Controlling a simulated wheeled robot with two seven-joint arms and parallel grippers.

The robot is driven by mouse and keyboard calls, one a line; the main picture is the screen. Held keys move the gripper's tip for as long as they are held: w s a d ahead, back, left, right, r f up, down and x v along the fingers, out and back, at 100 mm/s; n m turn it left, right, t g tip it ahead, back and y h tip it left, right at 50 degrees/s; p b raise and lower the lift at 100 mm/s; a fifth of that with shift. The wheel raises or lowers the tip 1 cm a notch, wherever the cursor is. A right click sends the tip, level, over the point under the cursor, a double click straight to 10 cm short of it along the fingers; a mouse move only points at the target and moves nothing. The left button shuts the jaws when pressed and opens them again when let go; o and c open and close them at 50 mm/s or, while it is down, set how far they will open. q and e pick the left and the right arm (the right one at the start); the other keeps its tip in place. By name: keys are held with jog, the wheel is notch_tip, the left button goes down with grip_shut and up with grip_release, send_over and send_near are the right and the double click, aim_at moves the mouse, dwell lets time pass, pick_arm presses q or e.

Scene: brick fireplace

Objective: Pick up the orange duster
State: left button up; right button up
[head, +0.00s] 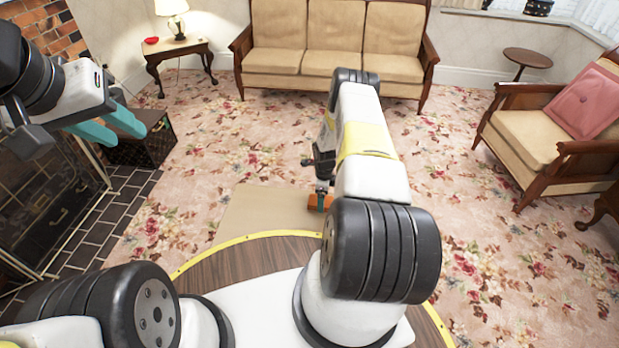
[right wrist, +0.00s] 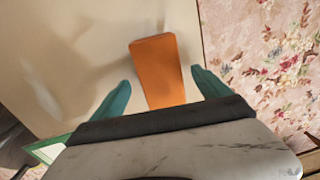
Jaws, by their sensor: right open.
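The orange duster (head: 315,202) shows as a small orange patch beside my right gripper (head: 323,195) in the head view, partly hidden by my right arm. In the right wrist view the orange duster (right wrist: 157,65) is a plain orange block over a pale surface. Its near part lies between the two teal fingers of my right gripper (right wrist: 162,82), which is open. A gap shows on each side of the duster, and its near end is hidden by the gripper body. My left gripper (head: 127,134) is open and empty at the upper left of the head view.
The duster is over a beige flat surface (head: 255,212) in front of my base. A green-edged object (right wrist: 50,149) shows at the wrist view's lower left. The fireplace (head: 45,200) and a dark box (head: 145,147) are left. The sofa (head: 300,60), armchair (head: 530,135) and lamp table (head: 178,48) stand around clear carpet.

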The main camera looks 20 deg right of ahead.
jog(key=shift+d+f, duration=0.1)
jog(key=shift+f, duration=1.3)
jog(key=c, duration=1.5)
jog(key=shift+o, duration=0.2)
jog(key=shift+r, duration=0.15)
notch_tip(320, 180, up, 4)
jog(key=shift+f, duration=0.15)
jog(key=s+a, duration=0.3)
jog(key=s, duration=0.1)
jog(key=s+a, duration=0.3)
jog(key=s, duration=0.1)
jog(key=s+a+r, duration=0.1)
jog(key=s+a, duration=0.3)
jog(key=shift+s, duration=0.3)
